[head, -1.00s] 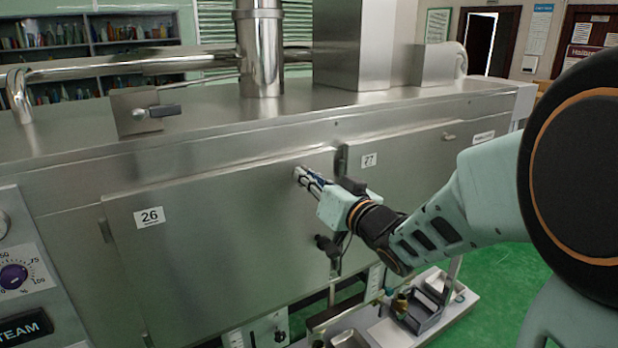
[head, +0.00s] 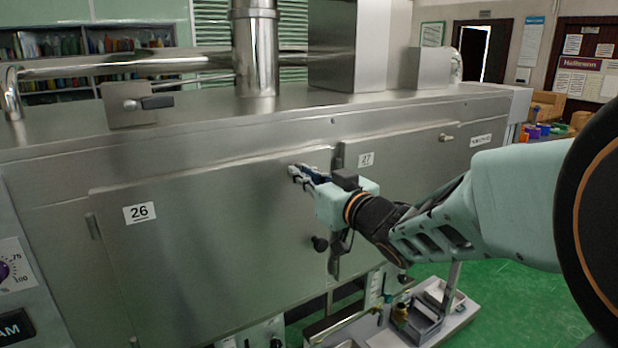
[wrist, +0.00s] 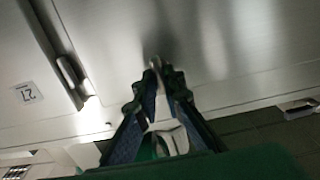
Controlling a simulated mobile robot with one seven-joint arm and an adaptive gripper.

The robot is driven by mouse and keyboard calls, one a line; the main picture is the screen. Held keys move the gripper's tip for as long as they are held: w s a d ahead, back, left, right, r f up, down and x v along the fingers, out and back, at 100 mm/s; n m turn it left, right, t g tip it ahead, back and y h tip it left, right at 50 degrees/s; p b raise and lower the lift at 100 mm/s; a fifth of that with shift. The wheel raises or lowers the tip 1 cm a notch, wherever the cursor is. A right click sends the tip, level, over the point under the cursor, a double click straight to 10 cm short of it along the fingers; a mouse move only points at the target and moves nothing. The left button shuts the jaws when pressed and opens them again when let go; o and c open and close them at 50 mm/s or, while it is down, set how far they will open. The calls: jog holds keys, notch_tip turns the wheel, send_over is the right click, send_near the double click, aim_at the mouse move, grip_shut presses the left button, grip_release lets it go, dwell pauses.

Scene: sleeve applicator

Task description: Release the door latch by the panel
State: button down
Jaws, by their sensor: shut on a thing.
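The door marked 26 (head: 215,235) is a broad steel panel on the front of a long steel machine. My gripper (head: 300,174) is at its upper right, close to the edge beside the door marked 27 (head: 400,170). Its fingers are closed together on the small door latch (wrist: 155,64), which they mostly hide. In the wrist view my gripper (wrist: 157,88) points at the steel face, and the 27 label (wrist: 27,94) shows upside down at the left. I cannot tell whether the latch is turned.
A dark round knob (head: 320,243) juts out below my gripper. Door 27 has its own small latch (head: 446,138). A low trolley with trays (head: 425,318) stands on the green floor at the lower right. Open floor (head: 530,300) lies farther right.

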jog(key=c, duration=2)
grip_release()
jog(key=shift+c, duration=0.2)
